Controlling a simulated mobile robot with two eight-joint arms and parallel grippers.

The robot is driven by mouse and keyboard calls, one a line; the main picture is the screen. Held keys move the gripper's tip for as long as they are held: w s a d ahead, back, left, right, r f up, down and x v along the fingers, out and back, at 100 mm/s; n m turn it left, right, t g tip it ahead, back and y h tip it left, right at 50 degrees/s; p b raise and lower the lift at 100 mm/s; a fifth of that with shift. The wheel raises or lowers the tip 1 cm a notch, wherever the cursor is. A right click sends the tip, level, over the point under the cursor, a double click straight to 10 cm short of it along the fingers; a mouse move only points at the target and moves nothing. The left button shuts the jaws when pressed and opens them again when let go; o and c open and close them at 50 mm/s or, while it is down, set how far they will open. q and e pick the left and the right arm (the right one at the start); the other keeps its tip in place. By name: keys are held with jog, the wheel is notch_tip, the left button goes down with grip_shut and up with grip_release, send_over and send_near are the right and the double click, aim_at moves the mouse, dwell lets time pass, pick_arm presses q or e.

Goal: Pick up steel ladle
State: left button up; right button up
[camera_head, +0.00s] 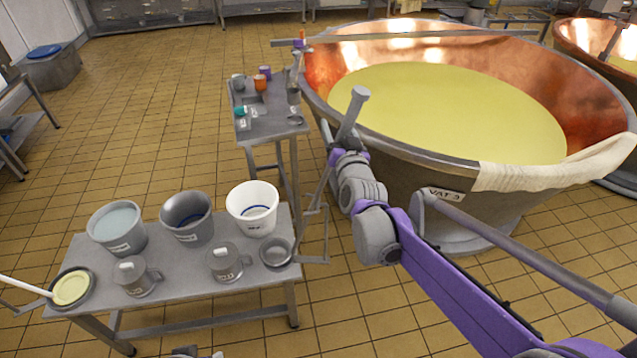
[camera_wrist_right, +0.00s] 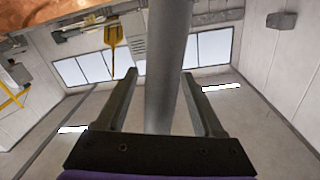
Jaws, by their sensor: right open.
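The steel ladle has a round bowl (camera_head: 277,252) at the right end of the near table. Its long grey handle (camera_head: 352,115) appears to slant up past a thin bracket, its thick end rising above my right gripper. My right gripper (camera_head: 333,158) is at this handle, its fingers mostly hidden in the head view. In the right wrist view the grey handle (camera_wrist_right: 168,70) runs between the two open fingers of the gripper (camera_wrist_right: 160,82). Gaps show on both sides, so the fingers are not closed on it.
The near table (camera_head: 215,297) holds a white bucket (camera_head: 252,208), two grey buckets, two labelled jugs and a yellow-filled dish (camera_head: 72,288). The copper vat (camera_head: 450,178) stands close to my right arm. A small side table (camera_head: 270,128) stands behind.

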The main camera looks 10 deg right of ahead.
grip_shut()
dwell(0.4)
notch_tip(320, 180, up, 17)
jog(key=p, duration=0.5)
dwell(0.3)
